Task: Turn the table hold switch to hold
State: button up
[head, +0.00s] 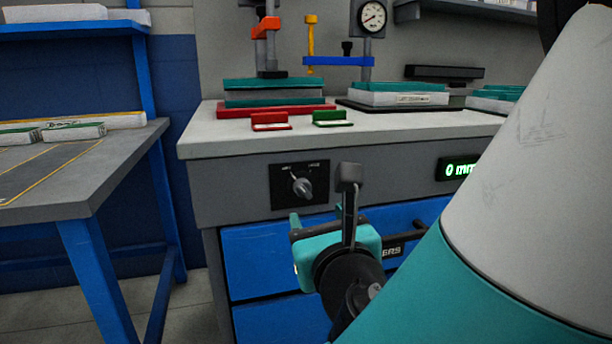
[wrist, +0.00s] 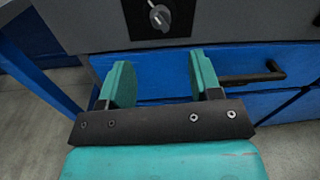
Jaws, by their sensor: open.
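The table hold switch (head: 302,188) is a grey rotary knob on a black plate (head: 284,198) in the grey front of the bench. Two small labels sit above the knob, too small to read surely. The knob's pointer appears turned toward the upper left. In the wrist view the knob (wrist: 159,17) shows at the top edge, beyond the fingers. My gripper (wrist: 158,80) is open and empty, with its teal fingers apart. It is below the switch and does not touch it. In the head view my gripper (head: 300,222) is partly hidden by its own wrist.
Blue drawers (head: 262,258) with dark handles (wrist: 252,76) lie just past my gripper. A green display (head: 460,170) is right of the switch. Red (head: 270,122) and green (head: 332,118) blocks, clamps and panels stand on the bench top. A grey table (head: 95,165) stands at the left.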

aim_at(305, 192)
jog(key=x, duration=1)
jog(key=shift+w+a, duration=0.1)
jog(key=shift+w, duration=0.3)
jog(key=c, duration=0.9)
